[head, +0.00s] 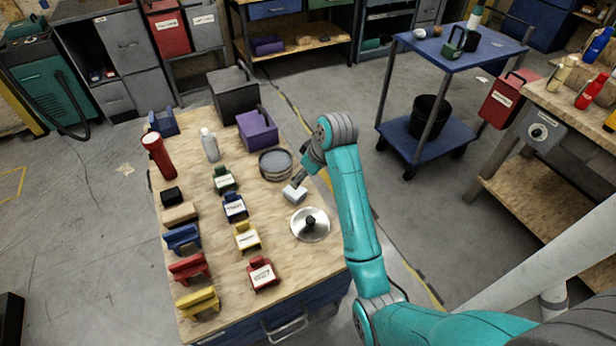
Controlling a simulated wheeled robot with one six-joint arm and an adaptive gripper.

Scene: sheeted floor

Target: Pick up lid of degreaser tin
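A round silver lid (311,225) with a black knob lies flat on the wooden tabletop, near the table's right edge. A round dark grey open container (275,165), perhaps the tin, stands farther back on the same table. My teal arm reaches in from the lower right and bends down over the table. My gripper (298,182) is small and dark, behind the lid and right of the round container, apart from the lid. A pale grey block (294,194) shows right at the gripper's end. I cannot tell whether the fingers touch it or are open.
The wooden table (215,265) also holds a white bottle (209,145), a red flashlight (158,156), a purple bin (257,131), a black box (233,93) and several small labelled coloured holders. A blue cart (460,58) stands at the back right.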

